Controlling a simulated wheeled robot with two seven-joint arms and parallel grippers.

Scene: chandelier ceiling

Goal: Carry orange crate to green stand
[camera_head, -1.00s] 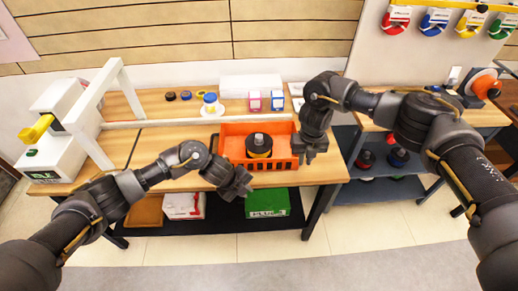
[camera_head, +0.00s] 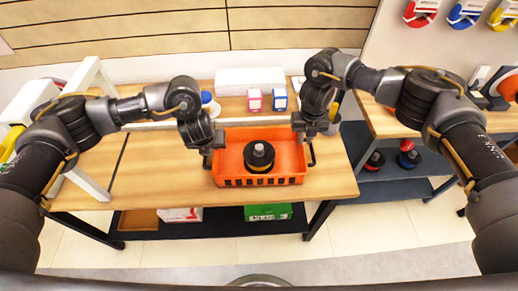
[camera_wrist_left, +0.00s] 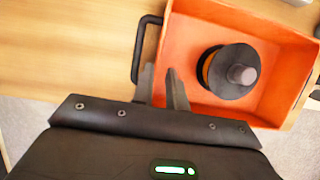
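The orange crate (camera_head: 230,165) sits on the wooden table near its front edge, with a black spool-like part (camera_head: 259,155) inside. It also fills the upper right of the left wrist view (camera_wrist_left: 185,35). My left gripper (camera_head: 207,160) is at the crate's left end. In the left wrist view its fingers (camera_wrist_left: 162,85) are apart, one near the black handle (camera_wrist_left: 138,50) and the other over the crate's inside. My right gripper (camera_head: 307,135) is at the right end, near the other handle (camera_head: 312,155); its finger gap is unclear. I see no green stand.
A white box (camera_head: 250,80), a pink box (camera_head: 254,99) and a blue box (camera_head: 280,99) stand behind the crate. A white frame stands at the table's left. A green box (camera_head: 268,212) lies on the lower shelf. Another table (camera_head: 385,120) is at the right.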

